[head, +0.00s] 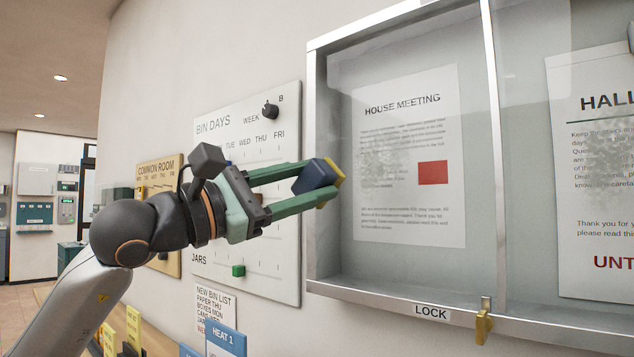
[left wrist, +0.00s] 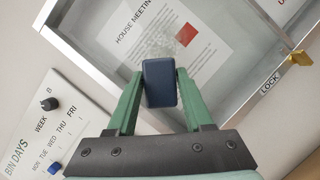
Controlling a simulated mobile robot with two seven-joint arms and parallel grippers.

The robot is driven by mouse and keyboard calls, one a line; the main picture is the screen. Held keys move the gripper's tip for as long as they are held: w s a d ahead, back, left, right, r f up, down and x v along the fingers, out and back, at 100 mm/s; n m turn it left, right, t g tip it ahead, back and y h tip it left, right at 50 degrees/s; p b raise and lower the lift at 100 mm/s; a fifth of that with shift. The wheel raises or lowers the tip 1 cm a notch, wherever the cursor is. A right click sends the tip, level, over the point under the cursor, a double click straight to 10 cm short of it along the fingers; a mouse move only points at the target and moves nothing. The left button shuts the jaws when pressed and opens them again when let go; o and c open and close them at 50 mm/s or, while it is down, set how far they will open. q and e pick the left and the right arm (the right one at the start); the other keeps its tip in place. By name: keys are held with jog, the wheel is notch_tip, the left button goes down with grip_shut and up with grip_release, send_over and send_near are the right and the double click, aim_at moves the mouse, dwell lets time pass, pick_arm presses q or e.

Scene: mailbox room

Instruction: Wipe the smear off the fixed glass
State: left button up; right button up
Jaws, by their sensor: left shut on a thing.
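My left gripper (head: 323,184) is shut on a dark blue block with a yellow face (head: 318,176). The block also shows between the green fingers in the left wrist view (left wrist: 160,84). It is near the left frame edge of the glazed notice case, with its yellow face toward the case; I cannot tell whether it touches anything. A grey speckled smear (head: 385,160) lies over the text of the HOUSE MEETING sheet in the left pane. Another grey speckled patch (head: 612,150) shows over the sheet in the right pane. My right gripper is not recognisable in view.
The case has a raised metal frame (head: 312,150) and an upright divider (head: 494,130). A brass-coloured lock (head: 484,322) sticks out below, by the LOCK label (head: 431,312). A BIN DAYS board (head: 280,240) with a dark knob (head: 270,110) hangs left of the case.

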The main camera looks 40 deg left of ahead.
aim_at(323, 206)
pick_arm(q)
jog(key=shift+w+r, duration=0.1)
jog(key=shift+w, duration=0.65)
jog(key=shift+w+d+p, duration=0.1)
jog(key=shift+w+p, duration=0.5)
jog(key=shift+w, duration=1.35)
jog(key=shift+w+d+p, duration=0.15)
jog(key=shift+w+p, duration=0.35)
jog(key=shift+w, duration=0.4)
